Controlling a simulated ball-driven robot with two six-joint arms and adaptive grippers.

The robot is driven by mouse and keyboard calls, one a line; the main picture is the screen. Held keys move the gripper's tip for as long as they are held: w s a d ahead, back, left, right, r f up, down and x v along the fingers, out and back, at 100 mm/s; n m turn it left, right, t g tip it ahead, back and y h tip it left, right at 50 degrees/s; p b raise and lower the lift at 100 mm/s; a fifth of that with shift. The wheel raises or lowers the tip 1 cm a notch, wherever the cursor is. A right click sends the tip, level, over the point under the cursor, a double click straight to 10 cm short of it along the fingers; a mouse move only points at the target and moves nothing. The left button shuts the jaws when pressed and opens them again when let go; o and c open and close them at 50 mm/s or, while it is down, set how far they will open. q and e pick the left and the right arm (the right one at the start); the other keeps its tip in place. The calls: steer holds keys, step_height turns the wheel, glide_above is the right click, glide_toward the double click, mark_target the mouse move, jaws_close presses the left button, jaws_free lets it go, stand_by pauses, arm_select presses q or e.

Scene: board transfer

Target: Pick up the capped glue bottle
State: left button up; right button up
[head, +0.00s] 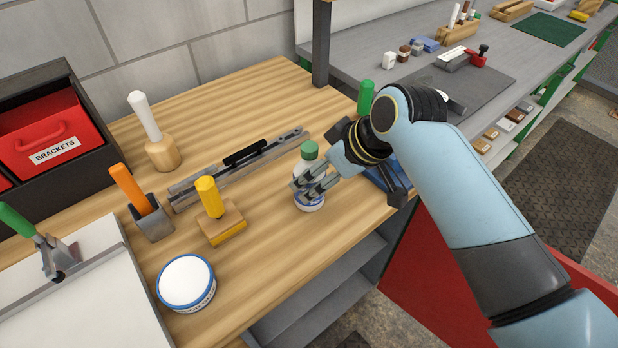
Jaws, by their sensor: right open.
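The capped glue bottle (309,199) stands upright on the wooden bench near its front edge. It is white with a blue-marked label low down and a green cap (309,150). My right gripper (301,190) comes in from the right, with its fingers open around or in front of the bottle's middle. The fingers hide part of the bottle. I cannot tell whether they touch it. My left gripper is not in view.
A round white tub (186,283) and a yellow-handled block (221,222) stand left of the bottle. Metal rails (239,166) lie behind it. A blue item (377,178) lies partly hidden under my right arm. Bare wood lies between the tub and the bottle.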

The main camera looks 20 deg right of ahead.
steer(key=x, duration=0.4)
steer(key=shift+a+f+p, duration=0.3)
steer(key=shift+a, duration=0.1)
steer(key=shift+s, duration=0.1)
steer(key=c, duration=1.5)
steer(key=shift+r, duration=0.1)
